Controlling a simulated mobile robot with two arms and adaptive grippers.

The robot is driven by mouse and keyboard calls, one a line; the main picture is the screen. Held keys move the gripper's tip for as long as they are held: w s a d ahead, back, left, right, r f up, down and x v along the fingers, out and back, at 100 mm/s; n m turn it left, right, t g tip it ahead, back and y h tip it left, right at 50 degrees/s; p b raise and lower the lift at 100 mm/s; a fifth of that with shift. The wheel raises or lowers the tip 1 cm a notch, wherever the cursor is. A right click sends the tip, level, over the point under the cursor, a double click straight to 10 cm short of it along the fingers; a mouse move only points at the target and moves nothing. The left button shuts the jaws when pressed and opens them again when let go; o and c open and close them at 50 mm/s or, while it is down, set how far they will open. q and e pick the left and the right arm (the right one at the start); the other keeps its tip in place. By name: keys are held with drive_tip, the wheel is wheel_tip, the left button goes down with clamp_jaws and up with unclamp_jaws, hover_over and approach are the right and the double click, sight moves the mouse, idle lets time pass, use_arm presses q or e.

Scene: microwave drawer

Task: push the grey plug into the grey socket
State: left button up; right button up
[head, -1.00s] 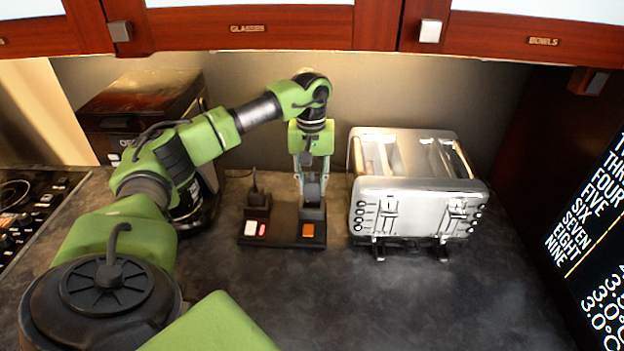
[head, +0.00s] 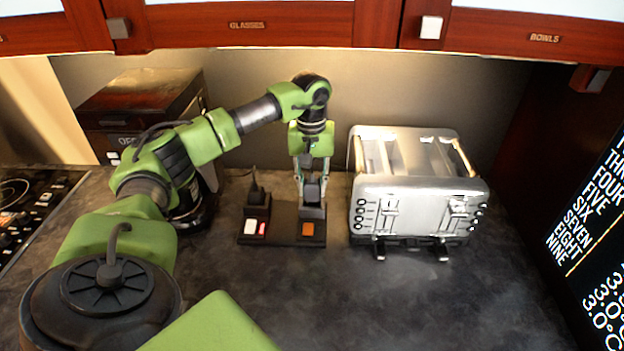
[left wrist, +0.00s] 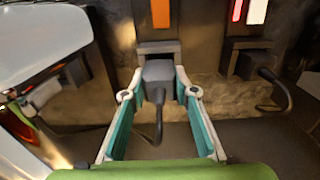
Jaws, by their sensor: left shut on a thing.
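The grey plug (head: 312,187) is between the fingers of my left gripper (head: 312,172), which reaches down from above. In the left wrist view the plug (left wrist: 158,72) sits between the tips of my left gripper (left wrist: 159,90), with its cord hanging back toward the palm. The socket block (head: 312,211) with an orange switch is directly below and against the plug; it also shows in the left wrist view (left wrist: 158,47). The contact faces are hidden, so I cannot tell how deep the plug sits. My right gripper is not in view.
A second socket (head: 257,212) with a white and red switch stands to the left, holding a black plug (head: 256,195). A silver toaster (head: 415,195) stands close on the right. A dark box (head: 140,105) is behind my arm. The front counter (head: 400,300) is clear.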

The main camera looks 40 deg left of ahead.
sight(312, 173)
use_arm(q)
drive_tip(key=shift+f+b, duration=0.85)
drive_tip(key=shift+f, duration=0.55)
drive_tip(key=o, duration=1.2)
drive_tip(key=shift+r, duration=0.1)
wheel_tip(312, 173, up, 7)
drive_tip(key=shift+r, duration=0.2)
